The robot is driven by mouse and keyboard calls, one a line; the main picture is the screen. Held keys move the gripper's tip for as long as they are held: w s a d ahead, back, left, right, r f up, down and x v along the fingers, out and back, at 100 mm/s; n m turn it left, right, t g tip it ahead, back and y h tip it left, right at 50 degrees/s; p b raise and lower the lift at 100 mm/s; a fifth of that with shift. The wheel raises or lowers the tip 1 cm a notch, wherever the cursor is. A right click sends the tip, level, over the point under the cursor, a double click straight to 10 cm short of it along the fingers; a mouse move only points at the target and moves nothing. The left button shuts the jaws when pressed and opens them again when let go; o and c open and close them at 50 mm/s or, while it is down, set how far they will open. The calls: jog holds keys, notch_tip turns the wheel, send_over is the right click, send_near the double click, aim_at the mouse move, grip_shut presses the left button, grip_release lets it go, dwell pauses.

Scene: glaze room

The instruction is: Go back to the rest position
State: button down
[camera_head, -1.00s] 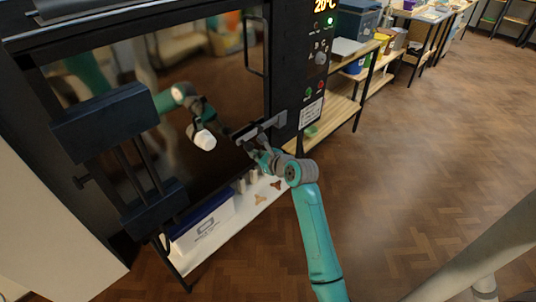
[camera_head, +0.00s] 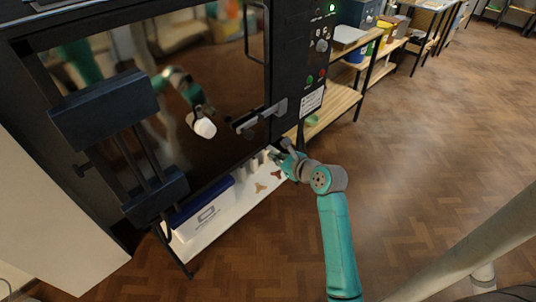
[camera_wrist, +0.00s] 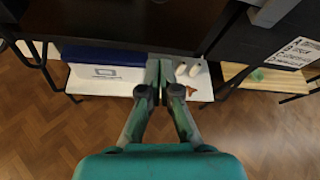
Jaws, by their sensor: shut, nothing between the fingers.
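My gripper (camera_head: 279,158) is at the end of the teal arm, in front of the kiln (camera_head: 190,105) and below its door latch (camera_head: 262,116). It is apart from the latch. In the wrist view my gripper (camera_wrist: 160,88) points toward the shelf under the kiln, its fingers together with nothing between them. The kiln door is shut, and its dark glass reflects my arm.
Under the kiln a white shelf (camera_head: 228,213) holds a white box with a blue lid (camera_head: 207,210) and several small kiln props. A wooden shelf unit (camera_head: 335,103) stands right of the kiln. The herringbone floor (camera_head: 430,130) at the right is open.

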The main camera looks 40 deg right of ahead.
jog(key=shift+s+r, duration=0.15)
jog(key=shift+s, duration=0.05)
dwell(0.5)
jog(key=s+a+f+n+h, duration=0.1)
jog(key=s+a+f+n, duration=0.4)
jog(key=s+a+n, duration=0.3)
jog(key=s+a+f+n, duration=0.5)
jog(key=s+a+n, duration=0.1)
jog(key=s+a, duration=0.35)
jog(key=s+a+r+n, duration=0.2)
jog(key=s+r+n, duration=0.1)
jog(key=s+n, duration=0.3)
jog(key=s+a+r+n+t+y, duration=0.1)
jog(key=s+a+r+n, duration=0.2)
jog(key=s+n, duration=0.4)
jog(key=s+a+r+n+y, duration=0.1)
jog(key=s+a+r+n, duration=0.1)
jog(key=s+n, duration=0.4)
jog(key=s+r, duration=0.1)
jog(key=s, duration=0.1)
jog(key=shift+s+a+n, duration=0.3)
jog(key=shift+s+n, duration=0.1)
